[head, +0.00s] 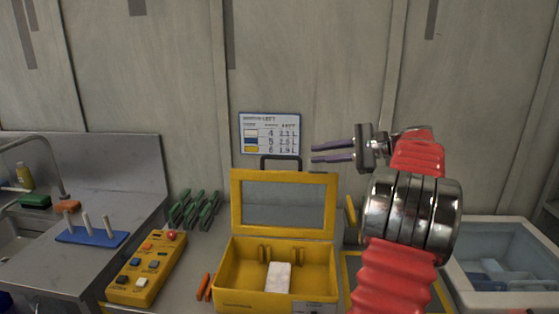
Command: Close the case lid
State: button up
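The yellow case (276,291) stands on the bench in front of me in the head view. Its lid (284,205), a yellow frame with a grey window, stands upright at the back, so the case is open. A dark handle shows at the lid's top edge. A white block (278,277) lies inside the case. My gripper (313,153) is raised above and behind the lid's right part in the picture, its two thin purple fingers pointing left. The fingers are apart with nothing between them. I see no contact with the lid.
A yellow control box (147,267) with buttons and two orange sticks (204,286) lie left of the case. Green clips (195,209) stand behind them. A blue peg board (92,237) sits by the sink. A clear-sided bin (505,262) is at right. A chart (270,133) hangs on the wall.

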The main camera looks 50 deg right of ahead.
aim_at(283, 159)
jog(key=x, duration=1.3)
jog(key=shift+r, duration=0.1)
jog(key=shift+c, duration=0.6)
grip_shut()
jog(key=shift+a, duration=0.25)
jog(key=shift+s+d, duration=0.2)
